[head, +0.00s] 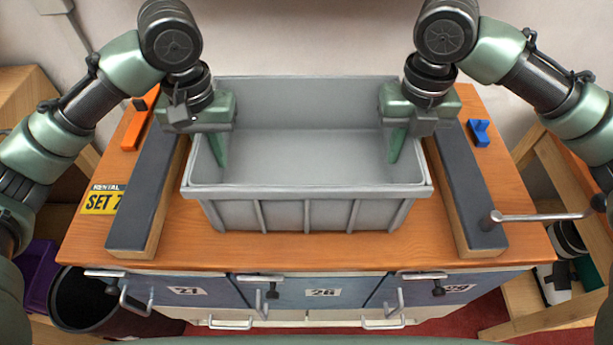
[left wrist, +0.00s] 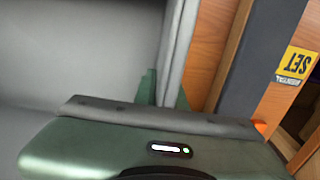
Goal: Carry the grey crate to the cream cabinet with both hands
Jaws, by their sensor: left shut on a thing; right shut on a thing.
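The grey crate (head: 308,213) is upright and empty, over the orange-brown wooden top (head: 330,254) of a drawer cabinet. It sits between two dark-topped rails; I cannot tell whether its base touches the top. My left gripper (head: 215,148) is shut on the crate's left side wall. My right gripper (head: 397,145) is shut on the right side wall. The left wrist view shows the left fingers (left wrist: 163,88) on either side of the crate's wall (left wrist: 178,45). The cabinet has blue-grey drawers (head: 325,291) and cream parts lower down; no other cream cabinet is clearly in view.
The left rail (head: 147,195) and right rail (head: 465,190) flank the crate closely. An orange tool (head: 135,130), a yellow label (head: 103,200) and a blue object (head: 479,132) lie outside them. A black bin (head: 85,300) stands at lower left. A metal handle (head: 540,216) crosses the right edge.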

